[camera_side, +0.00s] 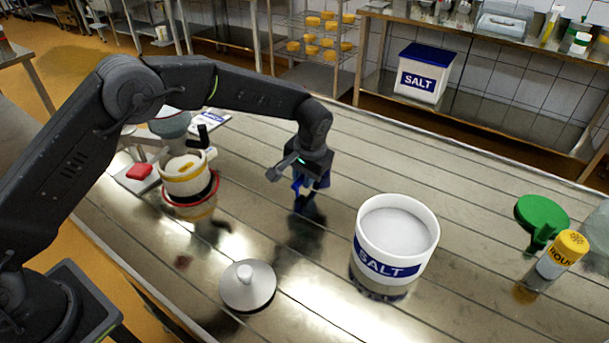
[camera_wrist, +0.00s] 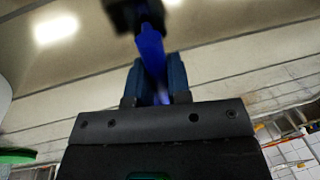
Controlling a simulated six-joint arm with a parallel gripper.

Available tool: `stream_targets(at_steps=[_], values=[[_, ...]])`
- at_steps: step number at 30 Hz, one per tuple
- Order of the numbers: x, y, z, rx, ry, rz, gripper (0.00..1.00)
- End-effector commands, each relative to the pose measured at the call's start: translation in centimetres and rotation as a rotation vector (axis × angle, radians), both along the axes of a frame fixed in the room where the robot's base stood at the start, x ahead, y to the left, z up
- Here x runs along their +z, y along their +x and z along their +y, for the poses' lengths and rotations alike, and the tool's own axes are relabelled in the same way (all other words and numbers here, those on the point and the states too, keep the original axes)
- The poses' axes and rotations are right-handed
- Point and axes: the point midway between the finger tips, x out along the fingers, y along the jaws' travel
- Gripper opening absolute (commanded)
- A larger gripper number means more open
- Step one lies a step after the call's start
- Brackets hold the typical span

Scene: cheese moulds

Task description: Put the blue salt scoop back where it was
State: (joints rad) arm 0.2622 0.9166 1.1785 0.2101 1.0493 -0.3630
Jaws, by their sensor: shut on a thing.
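My gripper (camera_side: 303,186) is shut on the blue salt scoop (camera_side: 299,189) and holds it above the steel table, left of the salt tub. In the wrist view the blue handle of the scoop (camera_wrist: 151,50) runs between my two fingers (camera_wrist: 157,78). A dark, blurred part shows at the handle's far end. The white salt tub (camera_side: 396,275) with a blue SALT label stands open, with white salt (camera_side: 394,230) inside. The scoop is apart from the tub.
A grey lid (camera_side: 248,287) with a knob lies at the front. A white and yellow mould (camera_side: 186,183) stands on the left near a red block (camera_side: 139,171). A green object (camera_side: 541,214) and a yellow-capped bottle (camera_side: 562,253) are at right. Another SALT box (camera_side: 423,77) sits behind.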

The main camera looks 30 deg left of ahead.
Motion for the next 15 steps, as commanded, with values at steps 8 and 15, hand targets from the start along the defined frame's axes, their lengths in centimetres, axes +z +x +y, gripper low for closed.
stream_targets(at_steps=[8,15], values=[[-0.28,0.01,0.01,0.0,0.0,-0.001,0.25],[-0.27,0.01,0.02,0.0,0.0,0.0,0.43]])
